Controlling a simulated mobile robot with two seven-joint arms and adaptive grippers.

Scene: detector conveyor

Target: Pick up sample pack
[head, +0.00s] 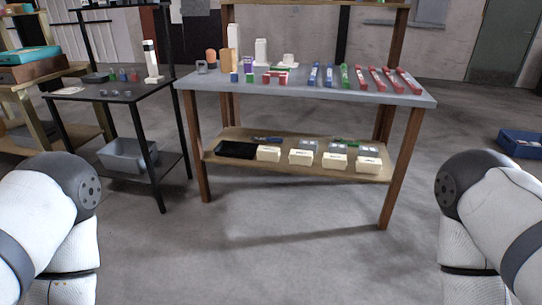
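I cannot tell which item is the sample pack. Several cream boxes with dark labels, such as the cream box (334,161), sit in a row on the lower wooden shelf (222,159) of the middle table. The grey tabletop (410,97) above holds small red, blue and green blocks, a purple item (249,63), an orange cylinder (211,56) and white items. Long red bars (391,80) lie at its right end. Only parts of my two arms show at the lower left and right, well short of the table. Neither gripper is in the picture.
A black side table (128,95) with a grey bin (127,154) on its lower shelf stands left of the middle table. A wooden rack (38,72) is at far left. A blue crate (521,143) lies on the floor at right. The grey floor in front is clear.

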